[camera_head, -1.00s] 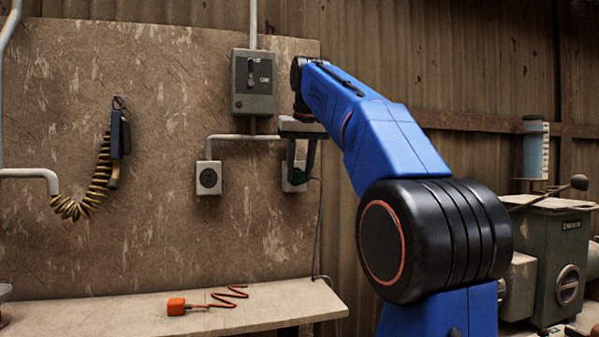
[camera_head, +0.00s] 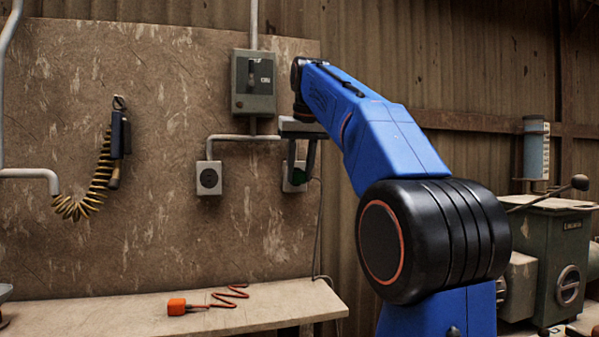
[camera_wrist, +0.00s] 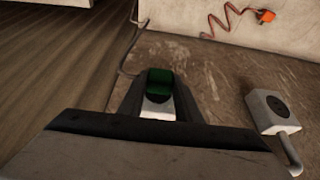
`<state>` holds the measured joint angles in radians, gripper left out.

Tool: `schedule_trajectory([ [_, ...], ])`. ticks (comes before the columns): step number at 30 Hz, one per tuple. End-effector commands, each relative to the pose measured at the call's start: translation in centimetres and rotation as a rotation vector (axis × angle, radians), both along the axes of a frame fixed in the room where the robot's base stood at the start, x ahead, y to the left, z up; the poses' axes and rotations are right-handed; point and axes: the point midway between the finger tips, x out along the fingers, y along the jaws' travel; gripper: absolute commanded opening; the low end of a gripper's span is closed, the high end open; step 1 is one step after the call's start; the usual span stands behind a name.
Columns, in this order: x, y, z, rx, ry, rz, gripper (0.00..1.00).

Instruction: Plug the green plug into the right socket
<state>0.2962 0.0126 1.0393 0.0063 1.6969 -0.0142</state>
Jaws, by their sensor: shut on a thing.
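My gripper (camera_head: 299,165) points at the wall board near its right edge, in front of the right socket (camera_head: 287,186). It is shut on the green plug (camera_wrist: 160,80), which shows between the fingertips in the wrist view. In the head view the plug is mostly hidden by the fingers. The right socket's pale box shows only partly behind the gripper. The plug is at or very close to the socket face; I cannot tell whether its pins are in. A dark cable hangs from the plug to the bench.
The left socket (camera_head: 209,178) is empty. An orange plug (camera_head: 177,307) with a coiled cord lies on the bench (camera_head: 110,317). A grey switch box (camera_head: 253,82) and conduit sit above the gripper. A handset with a coiled cord (camera_head: 118,135) hangs at left.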

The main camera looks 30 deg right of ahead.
Motion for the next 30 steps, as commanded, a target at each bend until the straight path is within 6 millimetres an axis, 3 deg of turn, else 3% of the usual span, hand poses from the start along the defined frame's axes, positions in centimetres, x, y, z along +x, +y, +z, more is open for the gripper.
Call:
schedule_trajectory([
  [26, 0.75, -0.22, -0.01, 0.0, 0.0, 0.0, 0.08],
  [27, 0.75, -0.22, 0.0, 0.0, 0.0, 0.0, 0.38],
  [29, 0.75, -0.22, 0.0, 0.0, 0.0, 0.0, 0.52],
  [30, 0.74, -0.21, -0.01, 0.0, 0.0, 0.0, 0.53],
])
